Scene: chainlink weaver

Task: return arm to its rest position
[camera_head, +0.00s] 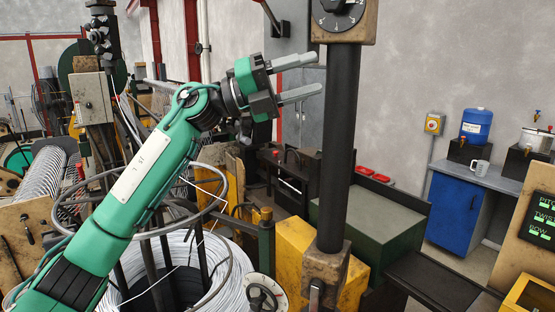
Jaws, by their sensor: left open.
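My left arm, green with a white plate, comes in from the lower left and reaches up to the middle of the picture. Its left gripper (299,78) is open, with two grey fingers apart and pointing right. Nothing is between the fingers. The fingertips are close to the dark upright post (342,140) in the picture, and I see no contact. My right gripper is not in view.
A large coil of pale wire (232,282) lies below my arm, with a metal ring around it. A round dial (338,10) tops the post. A yellow machine block (296,262) stands at its foot. A blue cabinet (455,212) stands right. Open air lies above the arm.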

